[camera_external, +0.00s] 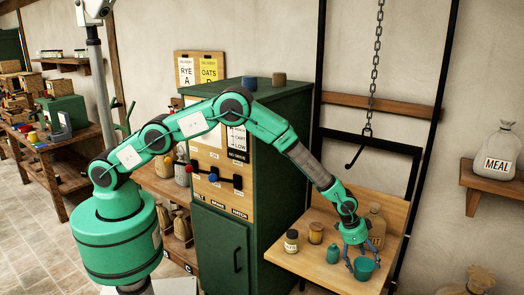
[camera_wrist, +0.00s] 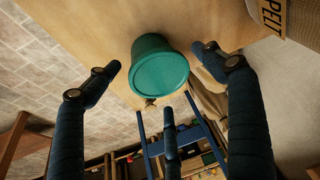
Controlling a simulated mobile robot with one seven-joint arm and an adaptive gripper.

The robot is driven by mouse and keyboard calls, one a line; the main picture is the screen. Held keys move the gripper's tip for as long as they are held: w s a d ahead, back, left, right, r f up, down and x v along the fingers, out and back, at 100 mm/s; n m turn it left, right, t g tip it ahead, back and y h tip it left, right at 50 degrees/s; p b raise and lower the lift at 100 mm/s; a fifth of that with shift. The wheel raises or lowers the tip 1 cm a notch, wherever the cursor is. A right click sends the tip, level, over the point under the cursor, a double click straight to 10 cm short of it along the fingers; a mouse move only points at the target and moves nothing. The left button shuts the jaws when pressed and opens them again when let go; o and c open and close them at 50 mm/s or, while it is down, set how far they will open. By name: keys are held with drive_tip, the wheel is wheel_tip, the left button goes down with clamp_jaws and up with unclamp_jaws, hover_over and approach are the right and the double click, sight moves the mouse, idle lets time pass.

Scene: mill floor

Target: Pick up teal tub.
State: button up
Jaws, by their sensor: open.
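The teal tub (camera_external: 364,268) stands on the wooden shelf near its front right edge, just under my gripper (camera_external: 356,258). In the wrist view the teal tub (camera_wrist: 159,70) is in the upper middle. My gripper's three dark blue fingers (camera_wrist: 162,76) are spread open, one to the left, one to the right and one below it in the picture. Nothing is held. Whether any finger touches the tub cannot be told.
On the shelf (camera_external: 330,276), a small teal jar (camera_external: 333,254), an amber jar (camera_external: 316,233) and a pale labelled jar (camera_external: 291,241) stand left of the tub. A sack (camera_external: 376,229) stands behind my gripper, labelled in the wrist view (camera_wrist: 273,14).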

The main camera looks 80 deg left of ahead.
drive_tip(key=shift+x, duration=1.3)
drive_tip(key=c, duration=1.2)
